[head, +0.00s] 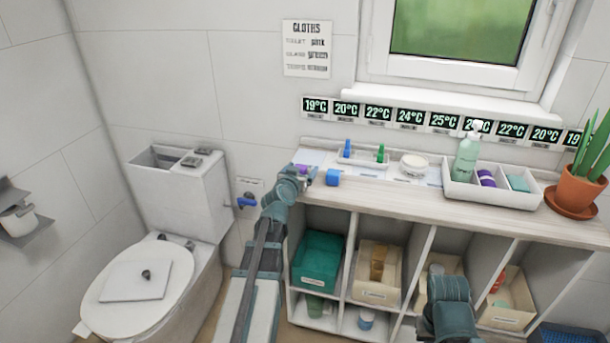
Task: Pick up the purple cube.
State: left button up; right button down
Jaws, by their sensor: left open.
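The purple cube (302,168) is at the left end of the wooden counter top, small and partly hidden by my left gripper. My left gripper (304,173) is open and right at the cube, reaching in from the lower left. I cannot tell whether its fingers touch the cube.
Behind is a white tray (350,160) with a blue and a green item. A round white container (413,164), a divided white caddy (505,198) with a pump bottle (468,155), and a potted plant (578,190) stand further right. A toilet (150,275) is at left.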

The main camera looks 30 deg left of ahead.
pick_arm(q)
jog(key=shift+w+a+f, duration=0.1)
jog(key=shift+w, duration=0.6)
jog(key=shift+s, duration=0.1)
jog(key=shift+c, duration=0.2)
grip_shut()
jog(key=shift+r, duration=0.2)
